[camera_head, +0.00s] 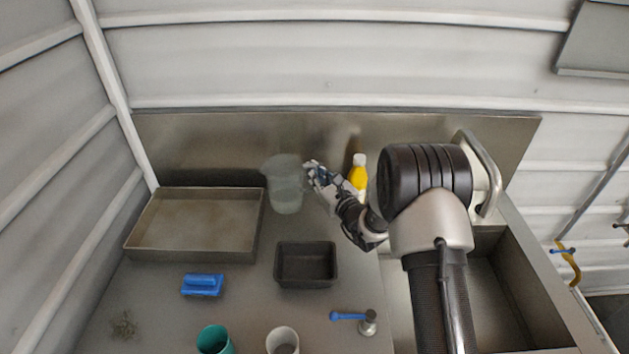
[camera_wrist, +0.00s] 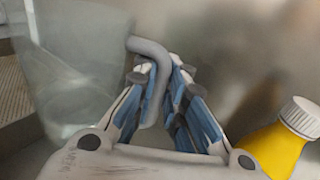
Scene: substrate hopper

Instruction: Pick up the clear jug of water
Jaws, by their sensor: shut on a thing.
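The clear jug (camera_head: 285,186) stands upright in front of the metal back panel, between the large tray and my arm. It also fills the left side of the wrist view (camera_wrist: 75,75), cut off by the frame edge. My gripper (camera_head: 313,172) is at the jug's right side. In the wrist view its blue-padded fingers (camera_wrist: 160,72) are shut on the jug's grey handle (camera_wrist: 150,48), which passes between them. I cannot clearly tell whether the jug's base touches the counter. The water level inside is hard to make out.
A yellow bottle (camera_head: 358,175) with a white cap stands close right of my gripper. A large metal tray (camera_head: 140,236) lies left of the jug, a dark pan (camera_head: 306,283) in front. A blue block-like tool (camera_head: 202,285), teal cup (camera_head: 214,340) and white cup (camera_head: 282,341) are nearer. A sink (camera_head: 500,290) is right.

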